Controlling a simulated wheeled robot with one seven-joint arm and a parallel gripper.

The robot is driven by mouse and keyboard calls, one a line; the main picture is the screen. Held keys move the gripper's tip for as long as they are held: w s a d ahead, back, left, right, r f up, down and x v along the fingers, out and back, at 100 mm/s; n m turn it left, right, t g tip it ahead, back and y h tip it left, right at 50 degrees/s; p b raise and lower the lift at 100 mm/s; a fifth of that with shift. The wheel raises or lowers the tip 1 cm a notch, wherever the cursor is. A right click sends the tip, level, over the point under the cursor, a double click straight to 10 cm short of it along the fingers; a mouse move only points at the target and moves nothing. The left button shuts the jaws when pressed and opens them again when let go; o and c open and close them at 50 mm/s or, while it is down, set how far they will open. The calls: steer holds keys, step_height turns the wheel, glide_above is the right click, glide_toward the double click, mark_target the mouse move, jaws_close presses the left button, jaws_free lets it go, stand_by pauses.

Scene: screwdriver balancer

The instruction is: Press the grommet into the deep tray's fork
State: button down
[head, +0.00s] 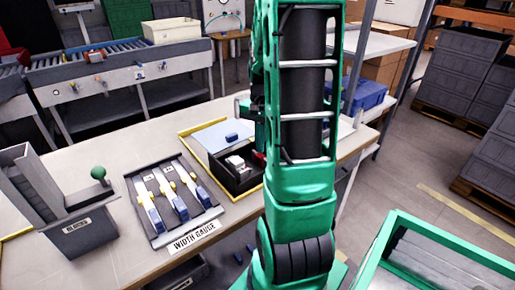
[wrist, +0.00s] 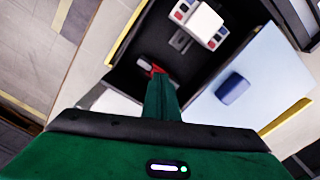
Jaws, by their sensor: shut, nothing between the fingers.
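The deep tray, a black open box (wrist: 128,48), lies under my gripper in the wrist view; it also shows left of my arm in the head view (head: 225,182). My gripper's green fingers (wrist: 164,82) are together and empty, pointing into the tray near its wall. A small red piece with a pale part (wrist: 149,67) sits just beside the fingertips; I cannot tell whether it is the grommet or whether they touch. A grey forked shape (wrist: 181,41) shows on the tray floor, perhaps the fork. In the head view my arm hides the gripper's tips.
A white block with red and blue bits (wrist: 200,22) stands in the tray. A blue block (wrist: 232,88) lies on a pale blue panel (wrist: 262,95) beside it. The width gauge board (head: 158,202) and a grey blocks bin (head: 85,238) stand left on the bench.

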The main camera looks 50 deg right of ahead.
steer(key=shift+r, duration=1.6)
steer(key=shift+a+r, duration=0.15)
steer(key=s+a+r+n, duration=0.2)
steer(key=s+a+n, duration=0.2)
steer(key=s+a, duration=0.3)
steer(key=s+a+r+n, duration=0.2)
steer(key=s+a+n, duration=0.2)
steer(key=s+a, duration=0.3)
steer(key=shift+a+r, duration=0.35)
steer(key=shift+a, duration=0.9)
steer(key=shift+s, duration=0.1)
steer(key=shift+w+f, duration=0.25)
steer(key=shift+w, duration=0.35)
